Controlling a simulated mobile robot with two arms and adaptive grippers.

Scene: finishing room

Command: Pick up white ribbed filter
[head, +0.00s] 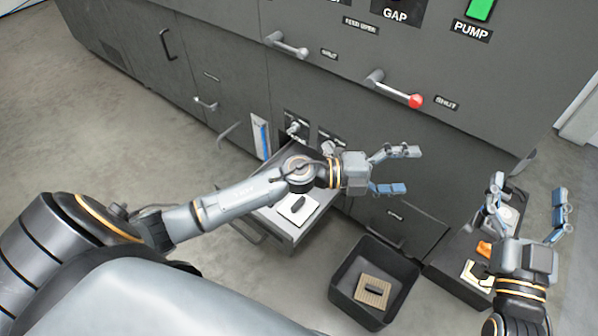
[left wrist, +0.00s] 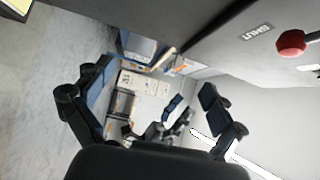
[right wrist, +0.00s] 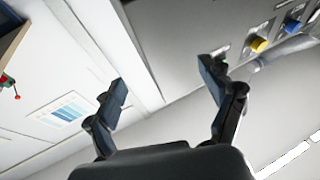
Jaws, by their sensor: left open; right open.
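A white square panel (head: 297,209) with a dark grip lies in the open drawer, below my left forearm in the head view; ribs on it are too small to make out. A beige ribbed panel (head: 372,290) with a dark grip lies in the black bin on the floor. My left gripper (head: 405,170) is open and empty in front of the cabinet, right of the drawer. My right gripper (head: 528,188) is open and empty over the dark stand at the right. Neither wrist view clearly shows a filter.
The open drawer (head: 291,235) juts from the grey cabinet (head: 215,70). The black bin (head: 345,270) stands beside the dark stand (head: 445,262), which bears an orange item (head: 484,249) and pale items. A red-knobbed lever (head: 415,101) sticks out above. Floor at left is clear.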

